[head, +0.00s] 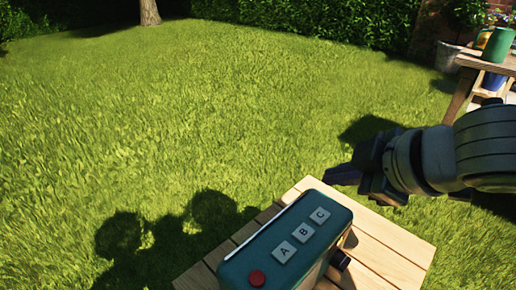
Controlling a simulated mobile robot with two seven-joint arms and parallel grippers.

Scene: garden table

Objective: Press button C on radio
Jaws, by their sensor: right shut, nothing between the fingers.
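A teal radio (330,226) stands on a small wooden table (385,250). A red round knob or button (257,278) sits at the radio's near end. My right gripper (338,176) is shut and empty, just beyond and to the right of button C, apart from it. My left gripper is out of view.
A dark knob (340,260) sticks out from the radio's right side. Grass surrounds the table. A second wooden table (490,62) with a green container (497,44) stands at the far right, near a potted plant (449,55).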

